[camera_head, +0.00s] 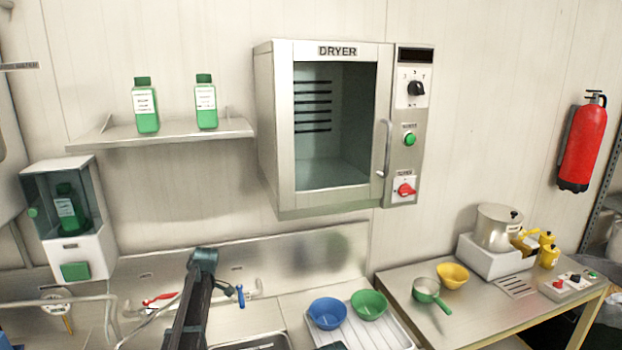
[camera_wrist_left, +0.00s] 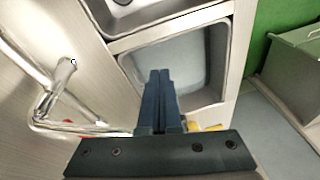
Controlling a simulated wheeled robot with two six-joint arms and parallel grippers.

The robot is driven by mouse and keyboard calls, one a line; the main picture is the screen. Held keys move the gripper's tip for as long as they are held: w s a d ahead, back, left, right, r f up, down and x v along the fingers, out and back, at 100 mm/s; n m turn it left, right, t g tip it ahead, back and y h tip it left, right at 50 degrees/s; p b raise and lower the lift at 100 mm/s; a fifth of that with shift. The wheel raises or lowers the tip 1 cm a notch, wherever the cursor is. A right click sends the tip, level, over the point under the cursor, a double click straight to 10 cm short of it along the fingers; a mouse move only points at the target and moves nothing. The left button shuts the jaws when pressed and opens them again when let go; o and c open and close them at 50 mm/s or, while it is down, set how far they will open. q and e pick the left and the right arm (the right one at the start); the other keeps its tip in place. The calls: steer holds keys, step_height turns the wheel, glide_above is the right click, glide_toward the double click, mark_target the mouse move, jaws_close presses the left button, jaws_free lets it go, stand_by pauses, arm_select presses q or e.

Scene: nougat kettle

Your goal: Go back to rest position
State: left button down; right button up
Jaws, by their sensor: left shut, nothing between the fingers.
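My left gripper (camera_wrist_left: 160,75) shows in the left wrist view, with its two dark fingers together and nothing between them. It points over a sink basin (camera_wrist_left: 208,65), and I cannot tell how high above it. In the head view my dark left arm rises from the bottom edge in front of the sink counter, its fingertips not clearly seen. My right gripper is in neither view.
A steel faucet (camera_wrist_left: 55,90) stands left of my gripper. In the head view, a blue bowl (camera_head: 327,314) and a green bowl (camera_head: 369,304) sit right of my arm. A wall dryer (camera_head: 283,210) and a bottle shelf (camera_head: 170,136) are above. A kettle (camera_head: 497,228) stands on the right table.

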arm_select(q)
steer(key=s+d+f+m+b, duration=0.3)
steer(key=s+d+f+m, duration=0.1)
steer(key=s+d+m, duration=0.3)
steer(key=s+d+f+m+t+b, duration=0.1)
steer(key=s+d+f+m+b, duration=0.3)
steer(key=s+d+m, duration=0.4)
steer(key=s+d+f+m+h+b, duration=0.1)
steer(key=s+d+f+m+b, duration=0.3)
steer(key=s+d+m, duration=0.3)
steer(key=s+d, duration=0.5)
steer(key=s, duration=0.2)
steer(key=shift+d+f+m+t, duration=0.3)
steer(key=shift+m, duration=0.1)
